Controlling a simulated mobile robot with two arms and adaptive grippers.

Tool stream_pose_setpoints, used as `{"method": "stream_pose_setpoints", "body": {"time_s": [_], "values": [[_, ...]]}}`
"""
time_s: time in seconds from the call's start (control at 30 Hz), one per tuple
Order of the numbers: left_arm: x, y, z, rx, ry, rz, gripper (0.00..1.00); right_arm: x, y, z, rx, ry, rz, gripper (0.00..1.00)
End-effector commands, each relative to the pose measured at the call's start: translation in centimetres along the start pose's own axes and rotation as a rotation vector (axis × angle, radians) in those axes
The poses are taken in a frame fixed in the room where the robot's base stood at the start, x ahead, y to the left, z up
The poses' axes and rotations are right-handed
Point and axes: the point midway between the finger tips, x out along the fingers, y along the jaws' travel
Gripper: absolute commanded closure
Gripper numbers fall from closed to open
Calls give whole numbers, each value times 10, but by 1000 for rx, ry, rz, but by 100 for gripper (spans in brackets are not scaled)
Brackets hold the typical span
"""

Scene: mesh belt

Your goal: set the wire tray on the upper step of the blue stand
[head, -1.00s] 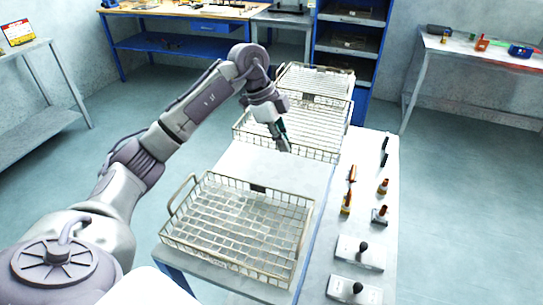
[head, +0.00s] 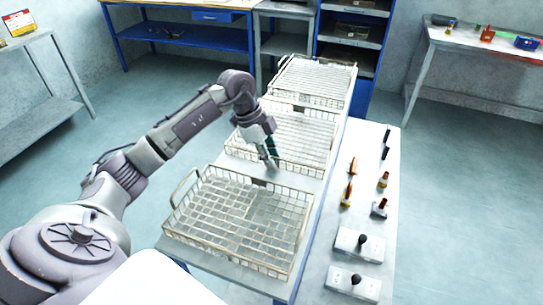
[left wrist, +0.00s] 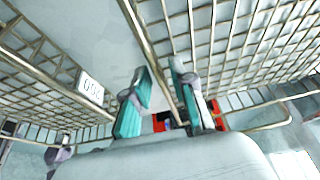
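Three wire trays stand in a row on a light-topped bench: a near tray (head: 240,222), a middle tray (head: 312,148) and a far tray (head: 318,80). They look empty. My left gripper (head: 272,162) points down at the gap between the near and middle trays, close to the near tray's far rim. In the left wrist view its two teal fingers (left wrist: 162,103) are apart, with a tray rim wire (left wrist: 160,62) showing between them; contact cannot be told. A label plate (left wrist: 90,88) hangs on wire mesh. I cannot clearly make out a stepped blue stand. My right gripper is out of view.
A blue shelf rack (head: 353,45) stands behind the far tray. A blue bench (head: 190,35) is at the back left. Open floor lies on both sides.

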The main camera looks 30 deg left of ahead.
Motion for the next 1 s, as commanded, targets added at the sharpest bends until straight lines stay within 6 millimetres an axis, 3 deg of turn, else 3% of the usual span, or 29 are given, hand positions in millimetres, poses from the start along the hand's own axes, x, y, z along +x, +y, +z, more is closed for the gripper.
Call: {"method": "stream_pose_setpoints", "body": {"time_s": [0.3, 0.43, 0.8, 1.0], "values": [[-2, -1, 0, 0, 1, -2, 69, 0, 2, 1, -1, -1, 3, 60], [-12, -2, 0, 1, 0, -6, 69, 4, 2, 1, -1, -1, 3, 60], [-88, -2, 0, 0, 1, -8, 69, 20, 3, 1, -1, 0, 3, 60], [-114, -1, 0, 0, 2, -3, 69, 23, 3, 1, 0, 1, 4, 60]]}}
